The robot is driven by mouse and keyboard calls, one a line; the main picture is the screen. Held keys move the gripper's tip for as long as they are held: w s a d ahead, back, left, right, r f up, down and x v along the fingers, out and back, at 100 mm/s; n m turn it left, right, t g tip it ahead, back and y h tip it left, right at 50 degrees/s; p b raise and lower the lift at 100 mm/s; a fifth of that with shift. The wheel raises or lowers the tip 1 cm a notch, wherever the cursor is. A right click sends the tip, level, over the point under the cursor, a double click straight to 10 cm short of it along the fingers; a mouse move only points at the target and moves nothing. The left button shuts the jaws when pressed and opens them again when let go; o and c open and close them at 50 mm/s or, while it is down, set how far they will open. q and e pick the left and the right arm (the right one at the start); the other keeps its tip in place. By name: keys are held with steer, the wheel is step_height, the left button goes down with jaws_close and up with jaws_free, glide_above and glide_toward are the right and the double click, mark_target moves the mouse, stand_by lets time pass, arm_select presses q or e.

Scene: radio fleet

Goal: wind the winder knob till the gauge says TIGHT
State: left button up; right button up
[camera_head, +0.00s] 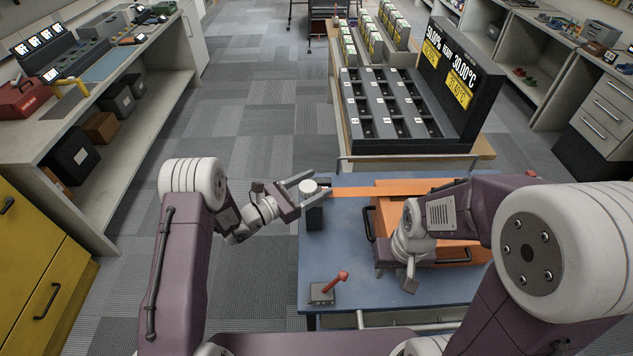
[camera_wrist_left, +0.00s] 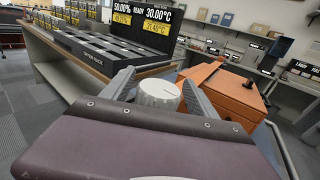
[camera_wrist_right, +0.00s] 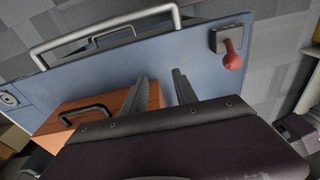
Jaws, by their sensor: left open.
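The white round winder knob (camera_head: 308,186) tops a dark post (camera_head: 314,216) at the left edge of the blue table. My left gripper (camera_head: 305,190) is open, its fingers on either side of the knob. In the left wrist view the knob (camera_wrist_left: 158,94) shows a thin dark mark on top, with gaps to the fingers (camera_wrist_left: 157,88). My right gripper (camera_head: 408,284) points down over the table's front part; its fingers (camera_wrist_right: 160,80) are apart and empty in the right wrist view. A round dial-like thing (camera_wrist_right: 9,99) lies at the table's edge there; I cannot read it.
An orange case (camera_head: 450,250) with dark handles fills the table's right part. An orange strip (camera_head: 350,192) runs from it toward the post. A red lever (camera_head: 342,277) on a grey base stands front left. A dark rack (camera_head: 395,110) with display signs stands behind.

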mark_target(379, 292)
arm_select(q)
steer(key=shift+w+d, duration=0.25)
steer(key=shift+w, duration=0.05)
arm_select(e)
steer(key=shift+a, duration=0.15)
